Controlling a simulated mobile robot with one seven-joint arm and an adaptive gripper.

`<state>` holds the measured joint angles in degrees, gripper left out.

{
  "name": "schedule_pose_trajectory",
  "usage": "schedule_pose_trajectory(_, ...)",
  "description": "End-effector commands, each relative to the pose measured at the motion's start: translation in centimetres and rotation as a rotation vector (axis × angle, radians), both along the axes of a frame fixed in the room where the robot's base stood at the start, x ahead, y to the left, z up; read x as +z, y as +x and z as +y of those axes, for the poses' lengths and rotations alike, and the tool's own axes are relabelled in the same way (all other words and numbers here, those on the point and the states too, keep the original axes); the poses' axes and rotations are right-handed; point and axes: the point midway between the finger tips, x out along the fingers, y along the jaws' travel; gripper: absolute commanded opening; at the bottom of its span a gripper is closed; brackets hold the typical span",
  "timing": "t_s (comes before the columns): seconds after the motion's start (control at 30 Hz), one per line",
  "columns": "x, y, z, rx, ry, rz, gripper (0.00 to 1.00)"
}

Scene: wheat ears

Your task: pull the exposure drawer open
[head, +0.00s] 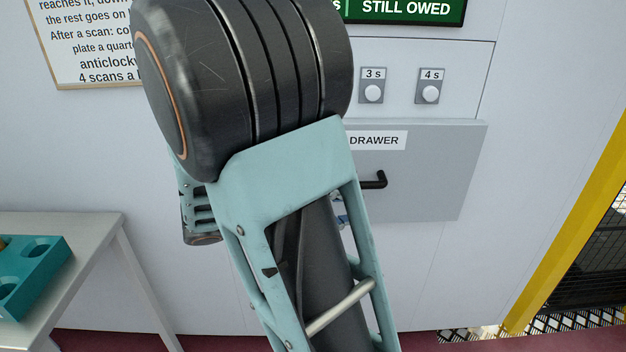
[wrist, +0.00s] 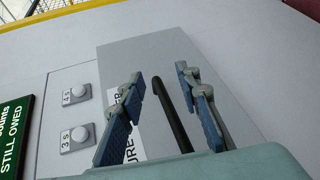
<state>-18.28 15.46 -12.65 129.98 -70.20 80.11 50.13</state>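The exposure drawer (head: 440,170) is a grey panel in the white wall, and its front looks flush with the wall. Its label is partly covered by my arm in the head view. The drawer's black bar handle (head: 374,181) shows only at its right end there. In the wrist view the drawer front (wrist: 145,55) fills the middle, and the handle (wrist: 172,115) stands between the two blue-padded fingers of my gripper (wrist: 160,80). The fingers are apart, with visible gaps to the bar on both sides. Most of my gripper is hidden behind my arm in the head view.
Two push buttons, "3 s" (head: 372,86) and "4 s" (head: 428,86), sit above the drawer. A green sign (head: 410,10) is higher up. A metal table (head: 85,230) with a teal holder (head: 30,275) stands at left. A yellow frame (head: 575,190) is at right.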

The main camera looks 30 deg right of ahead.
Motion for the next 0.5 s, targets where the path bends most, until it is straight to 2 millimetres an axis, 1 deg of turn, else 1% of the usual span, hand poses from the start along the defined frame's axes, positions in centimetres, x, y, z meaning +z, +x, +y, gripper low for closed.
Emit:
schedule_pose_trajectory(0.03,-0.5,1.7,1.1,0.088,-0.041,0.024,0.31)
schedule_pose_trajectory(0.1,-0.5,3.7,2.4,0.185,-0.087,0.041,0.31)
schedule_pose_trajectory(0.2,-0.6,5.5,3.8,0.275,-0.126,0.051,0.31)
schedule_pose_trajectory(0.27,-0.6,6.1,4.2,0.304,-0.138,0.055,0.31)
schedule_pose_trajectory(0.37,-0.7,6.6,4.0,0.319,-0.145,0.057,0.31)
schedule_pose_trajectory(0.47,-0.9,6.8,2.7,0.316,-0.144,0.056,0.31)
schedule_pose_trajectory(0.5,-1.0,6.9,2.0,0.314,-0.144,0.057,0.31)
